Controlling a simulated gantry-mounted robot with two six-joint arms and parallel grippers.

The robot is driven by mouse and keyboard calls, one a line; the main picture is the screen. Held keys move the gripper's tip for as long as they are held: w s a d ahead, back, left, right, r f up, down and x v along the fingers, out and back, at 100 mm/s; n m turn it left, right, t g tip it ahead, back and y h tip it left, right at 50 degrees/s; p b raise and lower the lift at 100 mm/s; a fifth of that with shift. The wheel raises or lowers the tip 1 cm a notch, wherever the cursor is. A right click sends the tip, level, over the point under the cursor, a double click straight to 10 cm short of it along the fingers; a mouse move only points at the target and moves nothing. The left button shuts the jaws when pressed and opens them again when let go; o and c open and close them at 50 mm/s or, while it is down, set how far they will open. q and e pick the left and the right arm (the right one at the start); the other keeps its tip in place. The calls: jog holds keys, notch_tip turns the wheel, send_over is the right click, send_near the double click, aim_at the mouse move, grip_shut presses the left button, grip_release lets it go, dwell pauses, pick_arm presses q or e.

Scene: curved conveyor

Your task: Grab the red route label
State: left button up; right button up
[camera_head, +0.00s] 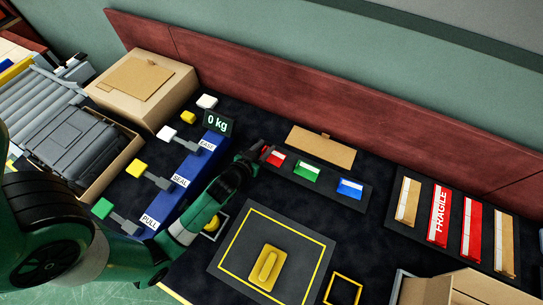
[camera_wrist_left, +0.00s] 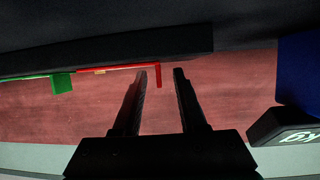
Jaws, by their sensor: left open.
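The red route label (camera_head: 276,158) lies at the left end of a dark holder strip, with a green label (camera_head: 307,171) and a blue label (camera_head: 350,188) to its right. My left gripper (camera_head: 260,148) is at the left edge of the red label and partly hides it. In the left wrist view the gripper (camera_wrist_left: 161,72) is open. The red label (camera_wrist_left: 120,68) shows there as a thin edge, and its upright red end appears between the two fingertips. I cannot tell whether a finger touches it. My right gripper is not in view.
A cardboard strip (camera_head: 320,149) lies behind the labels. A yellow-outlined pad with a yellow handled block (camera_head: 267,268) is in front. Fragile strips (camera_head: 439,215) lie right.

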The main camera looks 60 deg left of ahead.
pick_arm(q)
grip_shut()
jog(key=shift+r, duration=0.1)
dwell(0.4)
jog(key=shift+r+p, duration=0.25)
jog(key=shift+p, duration=0.05)
jog(key=r+p, duration=0.1)
jog(key=r, duration=0.1)
jog(key=s+r+p, duration=0.1)
jog(key=r, duration=0.1)
jog(key=shift+d+p, duration=0.2)
jog(key=shift+p, duration=0.2)
jog(key=s+d+r+p, duration=0.5)
jog(key=s+r, duration=0.3)
jog(key=s, duration=0.4)
jog(key=shift+r, duration=0.2)
